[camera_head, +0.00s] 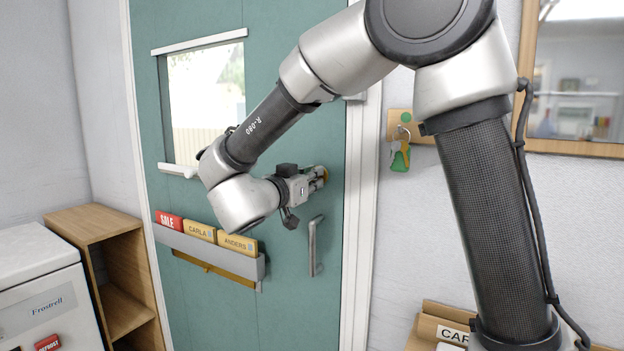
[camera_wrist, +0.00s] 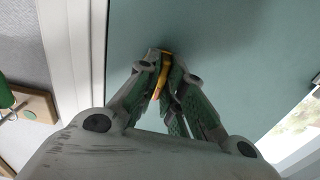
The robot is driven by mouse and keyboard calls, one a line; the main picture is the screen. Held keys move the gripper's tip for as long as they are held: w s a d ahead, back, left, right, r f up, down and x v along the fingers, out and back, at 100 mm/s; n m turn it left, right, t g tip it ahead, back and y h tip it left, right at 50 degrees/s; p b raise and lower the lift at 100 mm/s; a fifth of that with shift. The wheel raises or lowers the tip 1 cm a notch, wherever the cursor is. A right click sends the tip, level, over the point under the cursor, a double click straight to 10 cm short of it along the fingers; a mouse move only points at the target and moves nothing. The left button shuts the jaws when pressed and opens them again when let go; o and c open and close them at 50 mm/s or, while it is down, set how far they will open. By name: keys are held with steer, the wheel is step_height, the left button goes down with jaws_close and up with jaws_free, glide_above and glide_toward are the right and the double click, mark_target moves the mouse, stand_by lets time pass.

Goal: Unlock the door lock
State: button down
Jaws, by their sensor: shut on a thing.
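The teal door (camera_head: 290,100) has a yellow-brass door lock (camera_head: 325,174) near its right edge, above the grey handle (camera_head: 315,246). My gripper (camera_head: 316,181) is at the lock, its fingers reaching to the door face. In the wrist view the fingers of my gripper (camera_wrist: 162,80) are closed together on the yellow part of the lock (camera_wrist: 160,82). The fingers hide most of the lock, so I cannot tell which way it is turned. The door appears closed in its white frame (camera_head: 360,210).
Keys with a green tag (camera_head: 399,158) hang from a wooden board right of the door. A grey file holder (camera_head: 205,247) with folders is mounted on the door below its window (camera_head: 205,98). A wooden shelf (camera_head: 95,225) and a white appliance (camera_head: 40,290) stand at left.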

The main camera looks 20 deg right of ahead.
steer(key=shift+n, duration=0.3)
steer(key=c, duration=1.5)
jaws_free()
steer(key=shift+c, duration=0.2)
steer(key=shift+a, duration=0.1)
steer(key=v, duration=1.2)
